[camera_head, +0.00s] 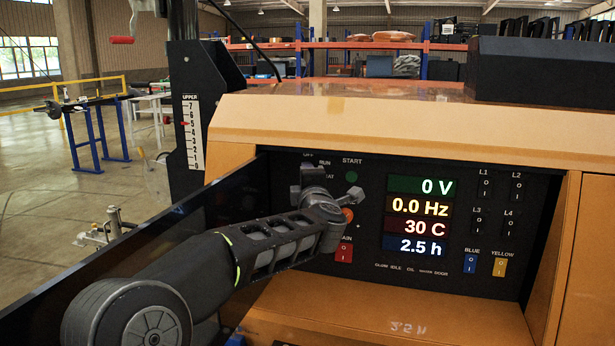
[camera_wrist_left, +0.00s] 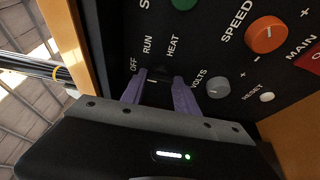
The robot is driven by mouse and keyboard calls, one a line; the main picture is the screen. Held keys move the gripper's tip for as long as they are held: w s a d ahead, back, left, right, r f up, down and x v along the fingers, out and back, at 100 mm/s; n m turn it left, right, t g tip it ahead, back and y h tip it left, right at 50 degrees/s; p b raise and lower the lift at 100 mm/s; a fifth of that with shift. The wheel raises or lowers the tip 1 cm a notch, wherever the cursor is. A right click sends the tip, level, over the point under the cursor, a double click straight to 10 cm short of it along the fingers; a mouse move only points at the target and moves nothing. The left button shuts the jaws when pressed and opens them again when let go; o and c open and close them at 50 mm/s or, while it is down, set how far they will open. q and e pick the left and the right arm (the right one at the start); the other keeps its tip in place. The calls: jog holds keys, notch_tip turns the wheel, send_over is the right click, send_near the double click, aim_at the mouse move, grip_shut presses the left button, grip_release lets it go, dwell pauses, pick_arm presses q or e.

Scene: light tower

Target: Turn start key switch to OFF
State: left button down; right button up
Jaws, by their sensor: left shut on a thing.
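The start key switch (camera_wrist_left: 153,88) shows in the left wrist view as a dark part between my left gripper's fingers, below the labels OFF, RUN and HEAT. A small pale mark shows on it, but I cannot tell clearly which label it points to. My left gripper (camera_wrist_left: 159,82) has its two purple fingers on either side of the switch, shut on it. In the head view my left gripper (camera_head: 313,174) is at the upper left of the dark control panel (camera_head: 365,258) and hides the switch. My right gripper is in neither view.
Close by are the green START button (camera_head: 351,177), orange SPEED knob (camera_wrist_left: 266,35), grey VOLTS knob (camera_wrist_left: 218,88) and red MAIN switch (camera_head: 344,252). Lit displays (camera_head: 420,216) and more rocker switches lie to the right. An orange ledge (camera_head: 390,312) juts out below the panel.

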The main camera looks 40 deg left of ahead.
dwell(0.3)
pick_arm(q)
jog(key=c, duration=0.9)
grip_release()
jog(key=shift+b+v, duration=0.3)
jog(key=shift+v, duration=3.6)
jog(key=shift+r, duration=0.1)
